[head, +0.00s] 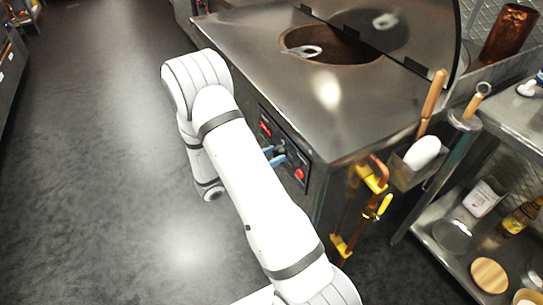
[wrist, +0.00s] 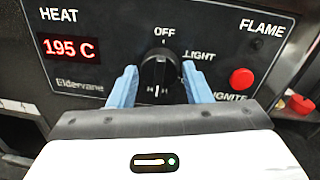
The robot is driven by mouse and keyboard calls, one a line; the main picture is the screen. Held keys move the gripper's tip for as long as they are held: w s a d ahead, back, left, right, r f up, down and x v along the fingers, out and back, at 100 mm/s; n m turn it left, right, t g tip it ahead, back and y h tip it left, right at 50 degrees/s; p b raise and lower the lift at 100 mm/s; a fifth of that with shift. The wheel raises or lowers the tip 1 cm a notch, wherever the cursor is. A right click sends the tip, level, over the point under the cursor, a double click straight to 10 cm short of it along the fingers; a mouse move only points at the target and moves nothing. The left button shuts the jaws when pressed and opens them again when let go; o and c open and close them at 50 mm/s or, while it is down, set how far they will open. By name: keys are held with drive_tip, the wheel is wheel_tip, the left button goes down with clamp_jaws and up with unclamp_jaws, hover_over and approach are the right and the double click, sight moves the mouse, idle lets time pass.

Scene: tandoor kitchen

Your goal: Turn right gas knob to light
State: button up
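A black gas knob (wrist: 158,70) sits on the dark control panel in the wrist view, below the word OFF. LIGHT is printed to its upper right. A small white mark shows at its top, near OFF. My gripper (wrist: 160,78) has its two blue fingers on either side of the knob, with narrow gaps visible, so it looks open around it. In the head view my gripper (head: 275,157) is at the panel on the tandoor's front, and my arm hides part of the panel. Only one knob is visible.
Left of the knob a red display (wrist: 71,48) reads 195 C under HEAT. A red ignite button (wrist: 242,78) is close on the right, below FLAME. Yellow-handled gas pipes (head: 370,178) and a tool holder (head: 408,176) stand right of the panel. Floor at left is clear.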

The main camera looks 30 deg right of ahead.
drive_tip(key=c, duration=0.6)
drive_tip(key=shift+r+n+p, duration=0.1)
drive_tip(key=shift+n+p, duration=0.2)
drive_tip(key=shift+p, duration=0.1)
drive_tip(key=n+g+p, duration=0.1)
drive_tip(key=n+p, duration=0.6)
drive_tip(key=n, duration=0.4)
drive_tip(key=n+p, duration=0.6)
drive_tip(key=n, duration=0.5)
drive_tip(key=shift+w+g+y+p, duration=0.15)
drive_tip(key=shift+g+y+p, duration=0.2)
drive_tip(key=shift+g+y, duration=0.05)
drive_tip(key=o, duration=1)
